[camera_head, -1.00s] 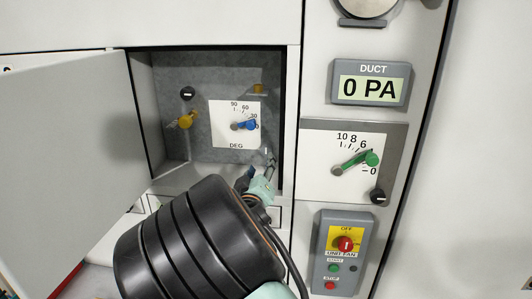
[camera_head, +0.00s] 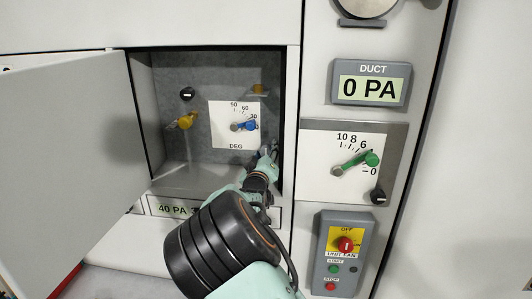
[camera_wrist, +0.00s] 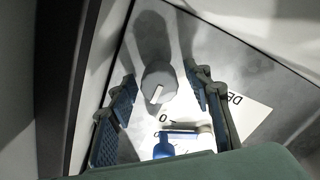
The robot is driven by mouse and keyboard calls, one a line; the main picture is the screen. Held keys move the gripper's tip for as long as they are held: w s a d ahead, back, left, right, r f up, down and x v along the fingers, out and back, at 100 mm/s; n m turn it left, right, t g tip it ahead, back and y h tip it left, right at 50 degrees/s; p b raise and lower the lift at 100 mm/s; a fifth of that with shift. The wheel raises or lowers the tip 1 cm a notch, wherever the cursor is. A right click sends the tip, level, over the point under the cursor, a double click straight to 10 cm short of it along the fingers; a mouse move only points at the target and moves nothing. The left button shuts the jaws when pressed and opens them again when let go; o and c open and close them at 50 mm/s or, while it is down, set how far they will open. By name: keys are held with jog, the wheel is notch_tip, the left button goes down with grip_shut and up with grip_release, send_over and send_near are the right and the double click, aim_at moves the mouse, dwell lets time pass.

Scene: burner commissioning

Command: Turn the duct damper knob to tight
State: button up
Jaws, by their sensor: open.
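A round grey knob (camera_wrist: 160,80) with a white line on its face shows in the wrist view beside a white dial plate marked DEG. The blue pointer (camera_wrist: 168,148) of that dial is near it; in the head view this pointer (camera_head: 245,125) lies near the low end of the scale. My gripper (camera_head: 268,160) reaches into the open recess at its lower right and hides that knob in the head view. In the wrist view my gripper's (camera_wrist: 160,72) fingers are apart, one on each side of the knob. Contact with it cannot be told. No label naming the damper is readable.
An open door (camera_head: 70,150) stands left of the recess. Inside are a yellow lever (camera_head: 184,121) and a black knob (camera_head: 187,93). Right of the recess are a green pointer (camera_head: 360,163), another black knob (camera_head: 379,196), a DUCT display (camera_head: 370,89) reading 0 PA, and a fan switch box (camera_head: 338,252).

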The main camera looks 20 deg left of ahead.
jog(key=shift+w, duration=0.1)
jog(key=c, duration=1.2)
jog(key=shift+f+m+b, duration=0.1)
jog(key=shift+m+b, duration=0.2)
jog(key=shift+b, duration=0.1)
jog(key=m+b, duration=0.3)
jog(key=shift+m, duration=0.3)
jog(key=m+b, duration=0.4)
jog(key=shift+d+m, duration=0.1)
jog(key=shift+m, duration=0.2)
jog(key=m+b, duration=0.4)
jog(key=m, duration=0.1)
jog(key=shift+f, duration=0.1)
jog(key=shift+m+b, duration=1.15)
jog(key=shift+m, duration=0.85)
